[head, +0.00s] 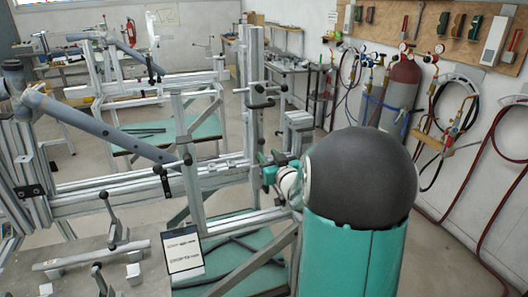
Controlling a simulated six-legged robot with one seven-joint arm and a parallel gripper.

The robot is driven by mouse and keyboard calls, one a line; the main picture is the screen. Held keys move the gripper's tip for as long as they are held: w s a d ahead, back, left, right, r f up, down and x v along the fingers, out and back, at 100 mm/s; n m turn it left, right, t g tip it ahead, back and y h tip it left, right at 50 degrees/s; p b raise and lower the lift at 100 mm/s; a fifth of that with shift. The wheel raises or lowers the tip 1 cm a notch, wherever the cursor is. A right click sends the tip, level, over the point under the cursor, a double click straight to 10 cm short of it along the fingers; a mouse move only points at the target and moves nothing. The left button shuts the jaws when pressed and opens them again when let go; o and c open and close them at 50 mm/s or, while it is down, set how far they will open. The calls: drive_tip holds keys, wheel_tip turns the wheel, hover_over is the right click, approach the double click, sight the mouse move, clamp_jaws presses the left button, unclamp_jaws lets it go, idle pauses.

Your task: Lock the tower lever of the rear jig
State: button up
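An aluminium jig (140,188) with a grey frame tube (120,137) across it stands at left and middle. At its right end rises a tall tower (250,60). A black-handled lever (260,95) sits on the tower at mid height, with its handle reaching sideways to the right. My gripper (267,167) is low beside the tower, below this lever, with teal parts showing. My dark round arm joint and teal arm link cover the area right of it. The fingertips are too small and partly hidden, so I cannot tell whether they are open, shut or touching anything.
A second jig (150,85) with another grey tube stands farther back. A sign (183,252) and black-handled clamps (112,215) stand at the front left. Gas cylinders (400,88) and hoses line the right wall. Open floor shows at the lower right.

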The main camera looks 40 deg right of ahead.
sight(261, 150)
drive_tip(key=x, duration=0.4)
clamp_jaws()
